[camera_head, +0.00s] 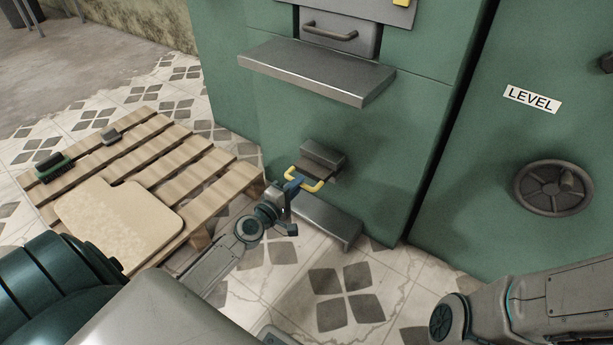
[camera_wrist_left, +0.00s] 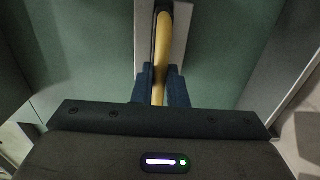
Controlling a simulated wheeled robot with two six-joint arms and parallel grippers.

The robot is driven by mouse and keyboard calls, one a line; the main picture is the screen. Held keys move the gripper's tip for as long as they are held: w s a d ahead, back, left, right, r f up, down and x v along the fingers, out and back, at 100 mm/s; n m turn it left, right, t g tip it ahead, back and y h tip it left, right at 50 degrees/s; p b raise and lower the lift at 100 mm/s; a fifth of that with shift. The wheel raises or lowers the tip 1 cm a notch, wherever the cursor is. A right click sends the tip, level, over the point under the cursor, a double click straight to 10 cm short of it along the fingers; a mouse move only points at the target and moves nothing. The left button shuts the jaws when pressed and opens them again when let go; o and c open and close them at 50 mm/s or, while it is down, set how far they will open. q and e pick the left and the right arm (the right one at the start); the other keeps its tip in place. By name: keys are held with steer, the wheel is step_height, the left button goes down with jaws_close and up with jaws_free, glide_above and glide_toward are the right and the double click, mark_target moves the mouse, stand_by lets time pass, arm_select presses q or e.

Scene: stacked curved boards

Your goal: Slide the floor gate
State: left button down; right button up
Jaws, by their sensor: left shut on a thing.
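The floor gate shows as a low metal fitting (camera_head: 322,155) on the lower front of the green cabinet, with a yellow handle (camera_head: 318,186) sticking out of it. My left gripper (camera_head: 296,184) is at the left part of this handle. In the left wrist view, the blue fingers (camera_wrist_left: 161,88) are shut on the yellow bar (camera_wrist_left: 162,50), one on each side of it. The fingers hide part of the handle. My right arm shows at the lower right, but its gripper is out of view.
A metal ledge (camera_head: 325,222) lies below the handle and a steel shelf (camera_head: 316,72) juts out above it. A wooden pallet (camera_head: 213,186) with a tan board (camera_head: 118,222) and a green brush (camera_head: 53,166) is at left. A round handwheel (camera_head: 552,188) is at right.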

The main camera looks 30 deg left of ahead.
arm_select(q)
steer(key=shift+s+a+f+b, duration=0.15)
steer(key=shift+s+b, duration=0.15)
steer(key=shift+s, duration=1.4)
steer(key=c, duration=1.4)
jaws_free()
steer(key=shift+c, duration=0.2)
steer(key=s+b, duration=0.1)
steer(key=s, duration=0.6)
steer(key=shift+a+b, duration=0.25)
steer(key=shift+b, duration=0.05)
